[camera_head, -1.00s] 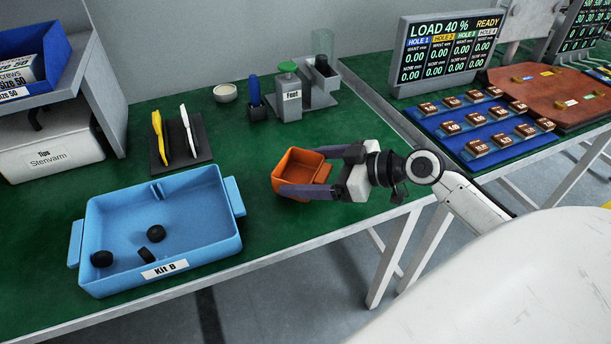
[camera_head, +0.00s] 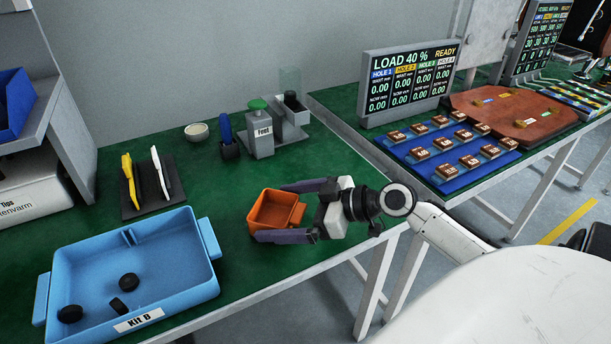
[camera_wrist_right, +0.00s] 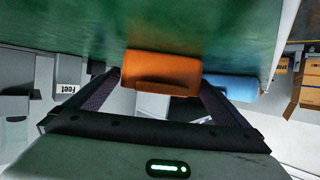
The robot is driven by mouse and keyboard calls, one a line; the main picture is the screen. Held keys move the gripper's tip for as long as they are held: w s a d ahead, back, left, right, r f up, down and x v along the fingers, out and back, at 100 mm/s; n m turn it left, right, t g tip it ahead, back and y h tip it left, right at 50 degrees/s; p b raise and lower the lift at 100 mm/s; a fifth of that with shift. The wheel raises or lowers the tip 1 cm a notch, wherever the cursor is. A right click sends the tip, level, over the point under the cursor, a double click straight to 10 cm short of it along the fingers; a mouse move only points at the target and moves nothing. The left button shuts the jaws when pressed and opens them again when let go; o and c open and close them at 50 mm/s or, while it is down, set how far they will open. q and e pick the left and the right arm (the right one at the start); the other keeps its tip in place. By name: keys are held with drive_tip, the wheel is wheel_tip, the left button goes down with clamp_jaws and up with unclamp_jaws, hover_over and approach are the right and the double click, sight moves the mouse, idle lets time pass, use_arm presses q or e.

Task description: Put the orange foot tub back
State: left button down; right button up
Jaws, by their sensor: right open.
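The orange foot tub (camera_head: 268,213) appears to rest on the green table, right of the blue Kit B tray, with its open top facing up. It also shows in the right wrist view (camera_wrist_right: 160,72). My right gripper (camera_head: 272,212) is open, with one dark finger on the tub's far side and the other along its near side. Whether either finger touches the tub is hard to tell. My left gripper is not in view.
The Kit B tray (camera_head: 209,243) holds a few black feet. A grey "Feet" dispenser (camera_head: 263,146), a white bowl (camera_head: 196,131) and a dark mat (camera_head: 169,203) with yellow and white tools stand behind. Bare green table lies around the tub.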

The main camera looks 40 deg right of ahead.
drive_tip(key=v, duration=1)
drive_tip(key=shift+s+d, duration=0.1)
drive_tip(key=shift+s, duration=0.25)
drive_tip(key=shift+s+d+r, duration=0.25)
drive_tip(key=shift+s, duration=0.1)
drive_tip(key=shift+s, duration=0.1)
